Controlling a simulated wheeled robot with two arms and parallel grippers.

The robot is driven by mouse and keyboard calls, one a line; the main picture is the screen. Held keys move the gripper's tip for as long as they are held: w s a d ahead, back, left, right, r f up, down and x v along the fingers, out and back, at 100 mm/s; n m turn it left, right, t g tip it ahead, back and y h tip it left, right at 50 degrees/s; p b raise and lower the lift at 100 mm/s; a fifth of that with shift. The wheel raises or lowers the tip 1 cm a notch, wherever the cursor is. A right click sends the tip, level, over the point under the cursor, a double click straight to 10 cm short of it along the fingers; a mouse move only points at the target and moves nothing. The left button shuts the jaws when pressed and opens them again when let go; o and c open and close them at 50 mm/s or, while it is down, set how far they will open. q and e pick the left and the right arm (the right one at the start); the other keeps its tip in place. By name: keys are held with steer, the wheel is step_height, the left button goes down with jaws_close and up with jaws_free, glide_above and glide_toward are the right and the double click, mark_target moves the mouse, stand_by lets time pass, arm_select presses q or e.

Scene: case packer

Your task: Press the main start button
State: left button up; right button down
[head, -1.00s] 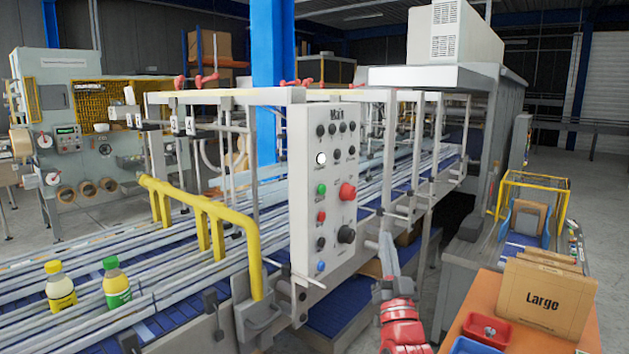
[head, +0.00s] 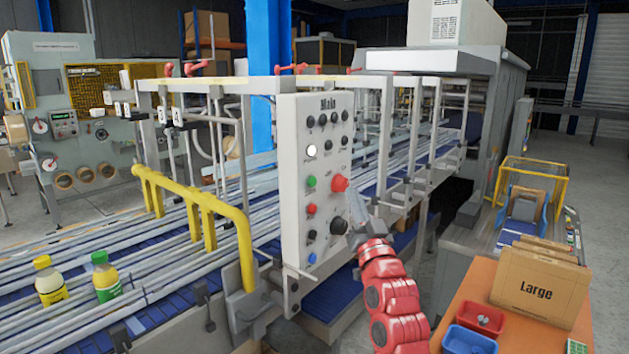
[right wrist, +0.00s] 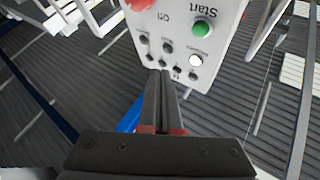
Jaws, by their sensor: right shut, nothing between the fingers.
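The main control panel (head: 290,200) is a white upright plate headed "Main". Its green start button (head: 311,183) sits left of a larger red button (head: 339,183). In the right wrist view the panel is upside down, with the green button (right wrist: 202,28) labelled "Start" and part of the red button (right wrist: 138,4) at the top edge. My right gripper (head: 354,199) is shut and empty, at the panel's right side just below the red button. Its fingertips (right wrist: 162,75) appear away from the green button; whether they touch the panel I cannot tell. My left gripper is out of view.
A yellow rail (head: 195,200) and conveyor lanes with two bottles (head: 106,280) lie left of the panel. Machine frame posts (head: 386,150) stand behind my right gripper. An orange table (head: 455,305) with a "Large" carton (head: 535,290) and red and blue bins is at the lower right.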

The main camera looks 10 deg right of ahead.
mark_target(312, 182)
steer(key=w+a+p, duration=0.1)
steer(key=w+a, duration=0.3)
steer(key=w, duration=0.1)
steer(key=shift+w+a+p, duration=0.25)
steer(key=shift+w+p, duration=0.05)
steer(key=shift+p, duration=0.1)
steer(key=shift+w, duration=0.1)
stand_by(1.8)
steer(key=shift+w+a, duration=0.25)
